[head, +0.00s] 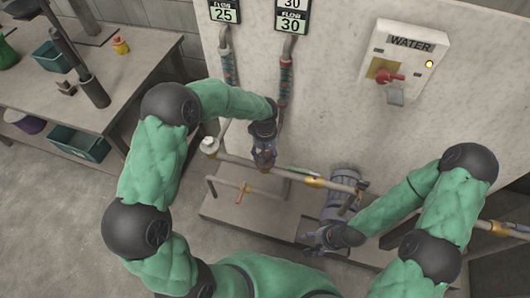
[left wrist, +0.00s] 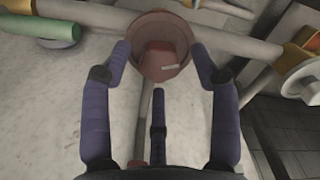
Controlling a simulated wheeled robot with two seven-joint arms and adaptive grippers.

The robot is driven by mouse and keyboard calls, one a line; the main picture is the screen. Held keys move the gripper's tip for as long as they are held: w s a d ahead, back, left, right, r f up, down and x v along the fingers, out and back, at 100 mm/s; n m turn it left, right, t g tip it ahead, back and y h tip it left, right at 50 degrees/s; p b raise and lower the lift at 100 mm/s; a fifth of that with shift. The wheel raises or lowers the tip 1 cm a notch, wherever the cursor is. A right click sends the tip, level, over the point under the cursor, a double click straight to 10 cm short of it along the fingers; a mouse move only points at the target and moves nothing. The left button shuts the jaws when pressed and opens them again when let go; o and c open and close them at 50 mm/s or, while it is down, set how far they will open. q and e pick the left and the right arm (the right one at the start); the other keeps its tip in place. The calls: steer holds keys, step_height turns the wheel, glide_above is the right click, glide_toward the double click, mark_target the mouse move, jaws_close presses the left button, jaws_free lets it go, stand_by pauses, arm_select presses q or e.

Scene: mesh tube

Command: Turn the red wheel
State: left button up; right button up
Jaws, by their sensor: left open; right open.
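The red wheel (left wrist: 160,46) shows in the left wrist view as a dull red round disc with a raised centre, on a pale pipe. My left gripper (left wrist: 160,62) is open, with a finger on each side of the wheel and a third finger below it. I cannot tell whether any finger touches it. In the head view my left gripper (head: 264,155) is over the pipework, and the wheel is hidden there. My right gripper (head: 322,238) is open and empty, low beside a grey-blue cylindrical part (head: 342,190).
A wall panel carries a WATER box (head: 408,52) with a red knob (head: 388,77) and two flow displays reading 25 and 30. Pipes (head: 290,178) cross in front of the panel. A workbench (head: 130,55) with bins stands at left; open floor lies before it.

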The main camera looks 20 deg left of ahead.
arm_select(q)
step_height(320, 180, up, 12)
steer(key=shift+f, duration=0.25)
stand_by(0.6)
steer(key=s+d+f+m+h+p, duration=0.1)
steer(key=s+d+f+m+h, duration=0.15)
steer(key=s+f, duration=0.6)
steer(key=s+d+f+m+h+p, duration=0.1)
steer(key=s+d+f+m+h, duration=0.15)
steer(key=s+f, duration=0.65)
steer(key=s+f+y, duration=0.1)
steer(key=s+f, duration=0.4)
steer(key=f, duration=0.1)
steer(key=shift+s+f+p, duration=0.2)
steer(key=shift+f+p, duration=0.05)
steer(key=shift+p, duration=0.2)
stand_by(1.7)
